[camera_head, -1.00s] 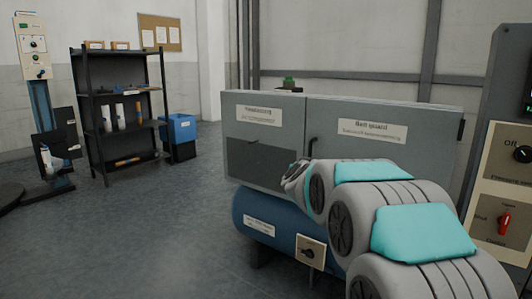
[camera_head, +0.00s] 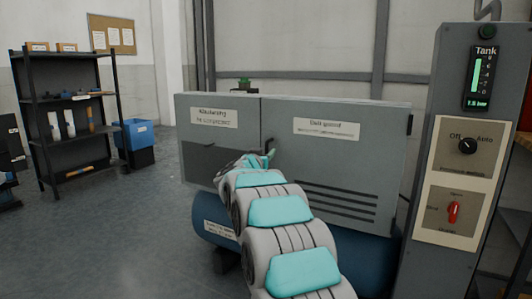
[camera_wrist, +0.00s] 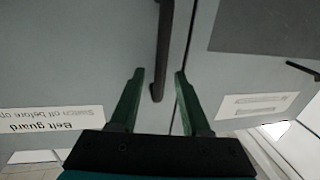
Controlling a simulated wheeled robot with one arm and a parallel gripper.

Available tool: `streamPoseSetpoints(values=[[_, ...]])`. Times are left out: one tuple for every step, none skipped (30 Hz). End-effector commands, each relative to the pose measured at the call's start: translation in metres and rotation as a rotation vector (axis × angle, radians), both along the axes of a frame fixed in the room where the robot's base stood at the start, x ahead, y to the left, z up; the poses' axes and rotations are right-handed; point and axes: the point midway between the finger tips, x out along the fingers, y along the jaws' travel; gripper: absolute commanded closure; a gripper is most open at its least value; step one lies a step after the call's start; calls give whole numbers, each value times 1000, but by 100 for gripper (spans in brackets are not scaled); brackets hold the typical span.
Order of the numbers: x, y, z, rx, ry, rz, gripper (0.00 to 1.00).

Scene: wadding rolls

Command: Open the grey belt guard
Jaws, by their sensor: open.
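The grey belt guard (camera_head: 375,155) is the right-hand front panel of a grey housing, with a "Belt guard" label and slots low down. It is shut, flush with the left panel. Its dark upright handle (camera_head: 268,146) is near its left edge. In the wrist view, where the label is upside down, the belt guard (camera_wrist: 60,60) is at left and the handle (camera_wrist: 163,45) runs down between my fingers. My gripper (camera_wrist: 160,72) is open, one finger on each side of the handle's end; contact cannot be told. My arm hides part of the panel in the head view.
A blue tank (camera_head: 213,231) lies under the housing. A control column (camera_head: 432,85) stands close at right, with an Off/Auto knob (camera_head: 467,146) and a red switch (camera_head: 453,212). A black shelf (camera_head: 75,105) and a blue bin (camera_head: 133,134) are at left.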

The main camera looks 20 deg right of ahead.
Motion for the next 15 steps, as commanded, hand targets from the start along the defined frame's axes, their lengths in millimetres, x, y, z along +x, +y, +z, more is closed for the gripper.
streamPoseSetpoints(values=[[4,-3,0,0,-1,-1,53],[5,-5,0,-1,-1,-1,53],[7,-6,0,-1,-1,-1,53],[8,-7,-1,0,0,-1,53],[9,-8,-1,0,0,-1,53],[9,-8,-1,1,1,-1,53],[10,-9,-1,1,1,-1,53],[10,-9,-1,1,1,-1,53],[10,-9,-1,0,1,-1,53],[10,-9,-1,0,1,-1,53],[10,-9,-1,0,1,-1,53],[10,-9,-1,0,1,-1,53],[10,-9,-1,-1,1,-1,53],[10,-9,-1,0,1,-1,53],[10,-9,-1,-1,1,-1,54]])
